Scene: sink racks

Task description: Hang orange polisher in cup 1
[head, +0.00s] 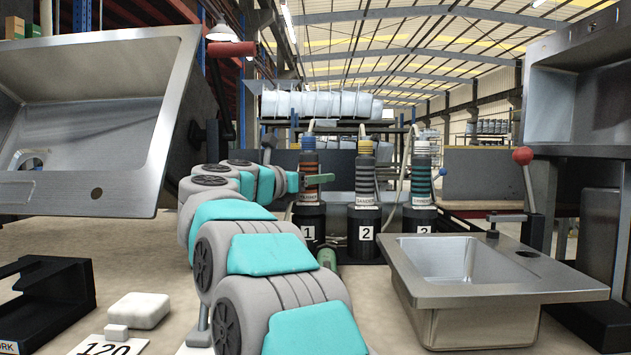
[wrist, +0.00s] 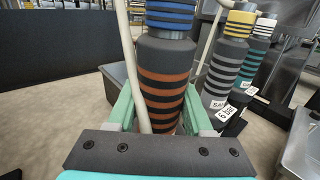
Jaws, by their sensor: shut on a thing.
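The orange polisher (head: 308,163), a dark upright tool with orange stripes and a blue-banded top, stands over black cup 1 (head: 310,222). Its lower end meets the cup's rim in the head view; how deep it sits is hidden. My gripper (head: 312,181) is shut on the polisher's striped body from the side. In the wrist view, the green fingers of my gripper (wrist: 158,108) flank the orange-striped polisher (wrist: 164,75), which looks close to upright. Its lower end and cup 1 are hidden there.
A yellow-topped sander (head: 365,175) stands in cup 2 (head: 365,238), and a teal-striped tool (head: 421,175) in the cup to its right. A steel sink (head: 490,290) is at front right, and a large tilted sink (head: 120,120) at left. Pale hoses rise beside the tools.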

